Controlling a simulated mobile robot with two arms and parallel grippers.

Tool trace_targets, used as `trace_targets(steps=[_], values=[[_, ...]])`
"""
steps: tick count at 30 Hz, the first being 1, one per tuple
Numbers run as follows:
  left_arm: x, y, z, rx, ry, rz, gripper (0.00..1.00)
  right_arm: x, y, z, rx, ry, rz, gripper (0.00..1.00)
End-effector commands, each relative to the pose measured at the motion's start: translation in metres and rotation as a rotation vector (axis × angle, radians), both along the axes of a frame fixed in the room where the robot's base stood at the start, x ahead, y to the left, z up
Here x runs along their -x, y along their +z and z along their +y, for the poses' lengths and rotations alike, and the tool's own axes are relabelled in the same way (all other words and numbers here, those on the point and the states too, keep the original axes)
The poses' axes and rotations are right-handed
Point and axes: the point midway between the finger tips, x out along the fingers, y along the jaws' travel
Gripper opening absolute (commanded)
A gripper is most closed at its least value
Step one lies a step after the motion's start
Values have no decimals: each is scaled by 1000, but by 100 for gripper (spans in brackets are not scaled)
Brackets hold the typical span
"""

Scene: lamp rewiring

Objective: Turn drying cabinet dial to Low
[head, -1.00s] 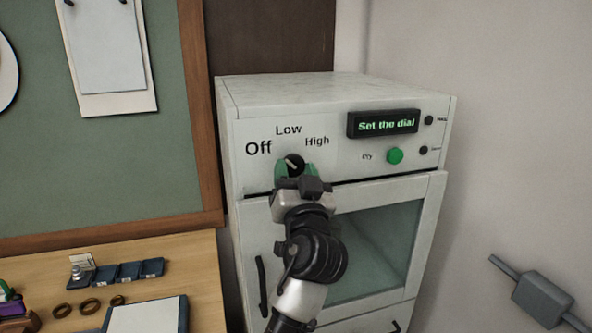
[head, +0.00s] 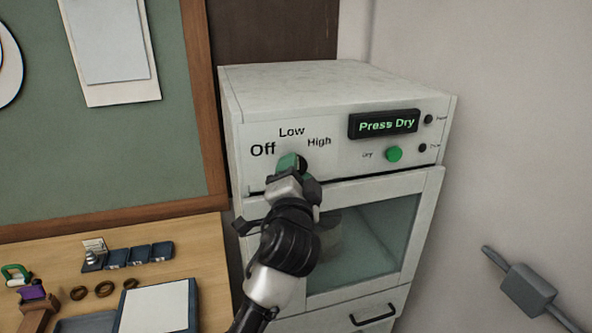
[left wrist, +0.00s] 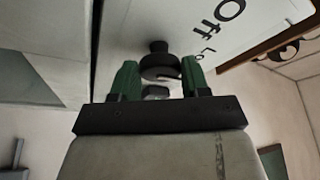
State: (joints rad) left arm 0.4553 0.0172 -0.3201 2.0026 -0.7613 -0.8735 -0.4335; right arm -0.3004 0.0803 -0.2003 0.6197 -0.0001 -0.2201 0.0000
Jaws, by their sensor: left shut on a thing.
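The white drying cabinet (head: 235,150) has a front panel marked Off (head: 262,150), Low (head: 291,131) and High (head: 319,141). Its display (head: 384,123) reads "Press Dry". My left gripper (head: 291,165) is at the dial, below the word Low, and is shut on it. Its green fingertips and body hide most of the dial in the head view, so I cannot read the pointer there. In the left wrist view, the black dial (left wrist: 158,62) shows between the green fingers. My right gripper is not in view.
A green Dry button (head: 394,154) is on the panel, right of the dial. The cabinet's glass door (head: 375,245) is below. A wooden bench (head: 205,260) with rings, small trays and a white pad stands at left. A grey box on a rod (head: 530,290) is at lower right.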

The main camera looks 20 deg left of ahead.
Motion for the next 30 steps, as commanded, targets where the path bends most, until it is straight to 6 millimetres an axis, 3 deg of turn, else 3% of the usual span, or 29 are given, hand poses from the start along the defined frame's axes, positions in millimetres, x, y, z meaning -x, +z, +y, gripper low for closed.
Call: trace_targets(steps=[19, 20, 24, 30], values=[[0, 1, 1, -40, 4, 25, 22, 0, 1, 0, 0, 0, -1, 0], [0, 1, 1, -40, 4, 25, 51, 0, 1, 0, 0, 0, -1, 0], [0, 1, 1, -39, 2, 25, 72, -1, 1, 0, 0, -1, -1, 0], [0, 1, 1, -39, 2, 25, 72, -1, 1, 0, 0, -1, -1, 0]])
